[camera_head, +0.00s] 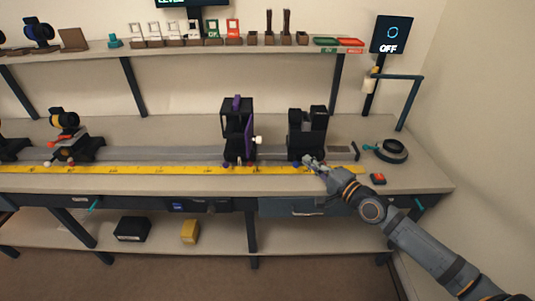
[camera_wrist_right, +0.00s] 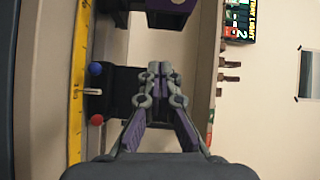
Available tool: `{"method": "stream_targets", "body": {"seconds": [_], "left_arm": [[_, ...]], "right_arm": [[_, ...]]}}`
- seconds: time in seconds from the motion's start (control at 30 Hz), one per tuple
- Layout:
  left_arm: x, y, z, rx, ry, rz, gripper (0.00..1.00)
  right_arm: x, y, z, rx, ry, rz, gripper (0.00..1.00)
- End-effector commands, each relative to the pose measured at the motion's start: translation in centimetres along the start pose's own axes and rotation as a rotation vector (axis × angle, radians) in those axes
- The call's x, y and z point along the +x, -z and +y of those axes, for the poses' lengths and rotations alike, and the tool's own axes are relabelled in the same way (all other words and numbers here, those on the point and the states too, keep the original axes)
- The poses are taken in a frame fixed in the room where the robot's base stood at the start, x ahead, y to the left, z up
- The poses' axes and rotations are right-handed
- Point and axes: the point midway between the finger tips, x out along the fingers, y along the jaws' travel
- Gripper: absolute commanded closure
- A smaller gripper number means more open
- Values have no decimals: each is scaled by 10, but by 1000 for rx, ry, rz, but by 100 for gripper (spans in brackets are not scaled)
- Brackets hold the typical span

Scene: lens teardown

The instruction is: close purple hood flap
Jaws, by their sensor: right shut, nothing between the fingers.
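A black box-like hood with purple panels (camera_head: 247,136) stands upright on the bench rail, with a purple piece (camera_head: 236,103) sticking up at its top and a white knob on its right side. Which purple piece is the flap is unclear. In the right wrist view a purple-and-black part (camera_wrist_right: 172,6) is cut off at the top edge. My right gripper (camera_head: 309,160) is shut and empty, right of the hood, in front of a black two-post holder (camera_head: 307,133). Its closed fingertips (camera_wrist_right: 160,68) also show in the wrist view. My left gripper is out of view.
A yellow ruler strip (camera_head: 150,169) runs along the bench front. A red button (camera_head: 378,179) and a dark round ring (camera_head: 391,151) lie at the right. A shelf (camera_head: 180,44) with small frames runs behind. Bench between hood and left mount (camera_head: 66,122) is largely clear.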

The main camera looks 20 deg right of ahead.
Motion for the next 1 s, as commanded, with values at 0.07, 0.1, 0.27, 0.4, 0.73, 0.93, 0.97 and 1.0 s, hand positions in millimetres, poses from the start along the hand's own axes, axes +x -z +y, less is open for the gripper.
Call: {"method": "stream_targets", "body": {"seconds": [0.07,0.1,0.27,0.4,0.73,0.93,0.97,1.0], "left_arm": [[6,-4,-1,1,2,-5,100],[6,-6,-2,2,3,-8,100],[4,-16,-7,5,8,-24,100],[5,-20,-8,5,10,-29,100],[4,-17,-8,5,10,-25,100],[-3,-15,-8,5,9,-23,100],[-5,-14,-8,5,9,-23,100],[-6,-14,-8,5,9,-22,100]], "right_arm": [[1,-15,-14,45,28,-37,100],[0,-18,-18,59,35,-46,100],[2,-19,-22,68,38,-48,100],[12,-18,-22,69,43,-42,100],[73,-21,-26,72,43,-45,100],[109,-32,-29,70,39,-48,100],[112,-36,-29,70,38,-48,100],[116,-40,-29,70,38,-49,100]]}}
